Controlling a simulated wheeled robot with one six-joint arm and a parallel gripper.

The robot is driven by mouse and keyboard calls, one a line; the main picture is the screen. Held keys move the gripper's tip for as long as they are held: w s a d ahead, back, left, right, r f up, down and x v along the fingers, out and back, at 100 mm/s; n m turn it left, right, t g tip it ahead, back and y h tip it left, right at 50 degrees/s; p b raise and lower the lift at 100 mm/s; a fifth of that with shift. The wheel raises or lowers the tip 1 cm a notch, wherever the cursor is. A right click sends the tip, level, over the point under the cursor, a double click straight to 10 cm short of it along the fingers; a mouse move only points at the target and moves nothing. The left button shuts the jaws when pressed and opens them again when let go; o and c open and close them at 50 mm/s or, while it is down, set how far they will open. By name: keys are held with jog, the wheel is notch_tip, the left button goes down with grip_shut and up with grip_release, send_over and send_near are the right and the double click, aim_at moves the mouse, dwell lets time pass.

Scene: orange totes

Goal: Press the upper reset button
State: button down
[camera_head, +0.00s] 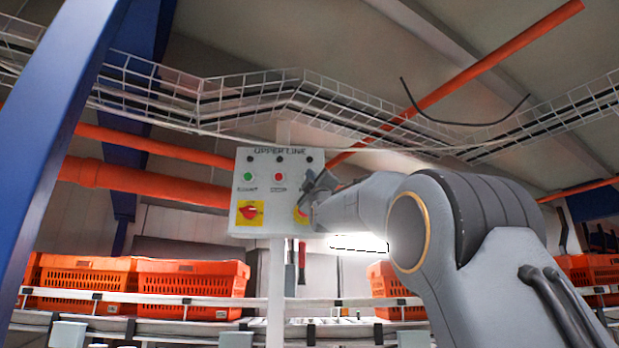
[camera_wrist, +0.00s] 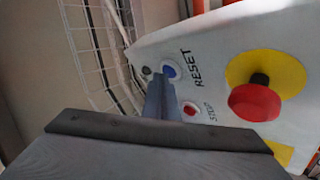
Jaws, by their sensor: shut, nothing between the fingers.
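A light grey control box (camera_head: 265,190) marked "UPPER LINE" is on a post in the head view. In the wrist view its face shows a blue button (camera_wrist: 170,69) beside the word RESET and a red button (camera_wrist: 190,109) beside STOP. My gripper (camera_head: 322,182) is at the right side of the box face, with its fingers shut and empty. In the wrist view the fingertips (camera_wrist: 157,82) overlap the lower left edge of the blue button; I cannot tell whether they touch it. In the head view my gripper hides the blue button.
A red mushroom button (camera_wrist: 255,102) on a yellow disc is close by on the panel. The box also has a green button (camera_head: 248,176) and a red switch on a yellow plate (camera_head: 250,212). Wire cable trays (camera_head: 250,90) run behind. Orange totes (camera_head: 190,280) stand on a conveyor below.

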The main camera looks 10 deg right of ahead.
jog(key=shift+s+a+f+b, duration=0.15)
jog(key=shift+s+b, duration=0.6)
jog(key=shift+b, duration=0.2)
jog(key=shift+s, duration=0.1)
jog(key=shift+s+a+b, duration=0.2)
jog(key=shift+s+b, duration=0.5)
jog(key=shift+s, duration=0.1)
jog(key=shift+s+a+b, duration=0.15)
jog(key=shift+s+b, duration=0.55)
jog(key=shift+s, duration=0.05)
jog(key=shift+s+a+b, duration=0.2)
jog(key=shift+s+b, duration=0.5)
jog(key=shift+s, duration=0.1)
